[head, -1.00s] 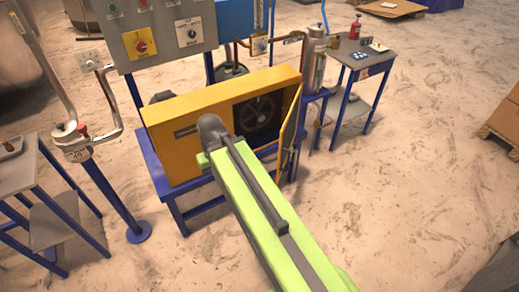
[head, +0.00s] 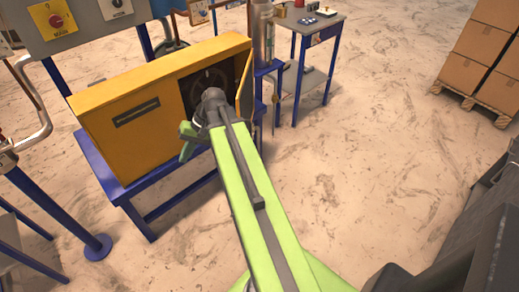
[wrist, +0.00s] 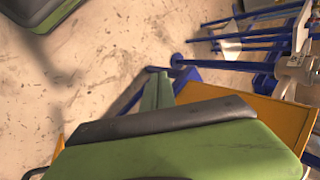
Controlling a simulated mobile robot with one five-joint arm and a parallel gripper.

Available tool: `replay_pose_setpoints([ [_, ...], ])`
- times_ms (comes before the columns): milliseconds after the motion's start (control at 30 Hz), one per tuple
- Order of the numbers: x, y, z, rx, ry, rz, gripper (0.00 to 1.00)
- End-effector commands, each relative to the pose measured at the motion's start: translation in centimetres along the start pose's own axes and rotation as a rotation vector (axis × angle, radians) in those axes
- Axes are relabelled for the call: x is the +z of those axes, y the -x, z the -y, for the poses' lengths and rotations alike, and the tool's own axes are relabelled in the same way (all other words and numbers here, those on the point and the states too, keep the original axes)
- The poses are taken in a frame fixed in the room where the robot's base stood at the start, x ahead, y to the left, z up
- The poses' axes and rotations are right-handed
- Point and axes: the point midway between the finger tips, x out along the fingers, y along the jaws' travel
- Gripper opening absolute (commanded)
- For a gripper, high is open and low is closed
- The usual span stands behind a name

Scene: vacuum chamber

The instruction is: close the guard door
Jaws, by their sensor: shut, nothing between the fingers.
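The yellow guard box (head: 120,118) stands on a blue frame in the head view, with a dark opening at its right end. The guard door (head: 244,85) is a narrow yellow panel at the right edge of that opening. It stands open, seen nearly edge-on, and my arm hides its lower part. My gripper (head: 187,142) is shut and empty, in front of the box and left of the door. Whether it touches the box cannot be told. In the wrist view a yellow surface (wrist: 258,115) lies beyond my green gripper parts; which panel it is cannot be told.
A control panel (head: 85,25) hangs above the box. A small side table (head: 318,22) stands behind, to the right. Boxes on a pallet (head: 482,60) are at the far right. The floor (head: 360,140) right of the door is clear.

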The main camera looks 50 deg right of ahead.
Motion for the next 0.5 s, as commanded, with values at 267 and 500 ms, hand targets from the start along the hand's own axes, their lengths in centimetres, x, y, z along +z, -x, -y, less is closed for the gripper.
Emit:
replay_pose_setpoints([
  [267,-5.5,5.5,-21.9,-0.563,-0.253,-0.303,0.00],
  [500,-2.3,14.7,-35.5,-0.883,-0.284,-0.579,0.00],
])
